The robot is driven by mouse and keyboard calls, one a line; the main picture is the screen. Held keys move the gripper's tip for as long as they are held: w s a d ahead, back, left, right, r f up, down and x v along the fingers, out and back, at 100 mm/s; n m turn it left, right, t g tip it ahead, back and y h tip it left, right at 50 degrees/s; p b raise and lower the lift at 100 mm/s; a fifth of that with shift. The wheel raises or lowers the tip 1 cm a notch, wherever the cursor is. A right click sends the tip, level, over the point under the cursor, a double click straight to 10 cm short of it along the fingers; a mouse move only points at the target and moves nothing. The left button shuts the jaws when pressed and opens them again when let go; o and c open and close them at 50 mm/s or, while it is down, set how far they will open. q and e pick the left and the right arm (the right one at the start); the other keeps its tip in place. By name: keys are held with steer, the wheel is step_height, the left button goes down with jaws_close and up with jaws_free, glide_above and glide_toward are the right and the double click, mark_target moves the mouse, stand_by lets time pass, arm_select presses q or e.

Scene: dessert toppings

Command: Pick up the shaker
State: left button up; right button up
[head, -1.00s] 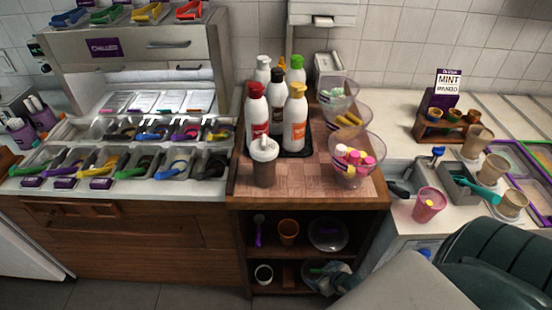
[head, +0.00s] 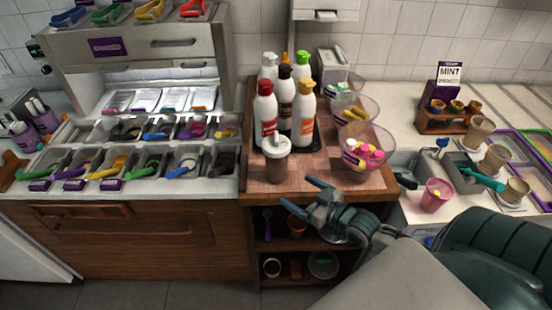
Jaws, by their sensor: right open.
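The shaker (head: 277,165) is a brown cup with a whitish lid. It stands upright near the front edge of the wooden counter (head: 262,192), in front of the squeeze bottles. My right gripper (head: 309,194) is open and empty, with its fingers pointing left. It is in front of the counter's front edge, to the lower right of the shaker and apart from it. My left gripper is out of view.
Several squeeze bottles (head: 304,112) stand on a dark tray close behind the shaker. A clear bowl of colourful pieces (head: 366,150) stands to its right. Topping bins (head: 132,166) fill the counter to the left. Shelves below hold cups and bowls.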

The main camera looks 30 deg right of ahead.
mark_target(285, 166)
steer(key=shift+t, duration=0.7)
steer(key=w+b, duration=0.1)
steer(key=w, duration=0.1)
steer(key=w+d+r+b, duration=0.1)
steer(key=w, duration=0.1)
steer(key=w+b, duration=0.1)
steer(key=b, duration=0.1)
steer(key=shift+w+d+r, duration=0.2)
steer(key=shift+w+r, duration=0.05)
steer(key=shift+w, duration=0.15)
steer(key=shift+w+r, duration=0.1)
steer(key=shift+w, duration=0.25)
steer(key=shift+w+b, duration=0.2)
steer(key=shift+b, duration=0.3)
steer(key=b+x, duration=0.2)
steer(key=x, duration=0.2)
steer(key=shift+d+b, duration=0.2)
steer(key=shift+b, duration=0.2)
steer(key=shift+w+a, duration=0.15)
steer(key=shift+w, duration=0.3)
steer(key=shift+s, duration=0.1)
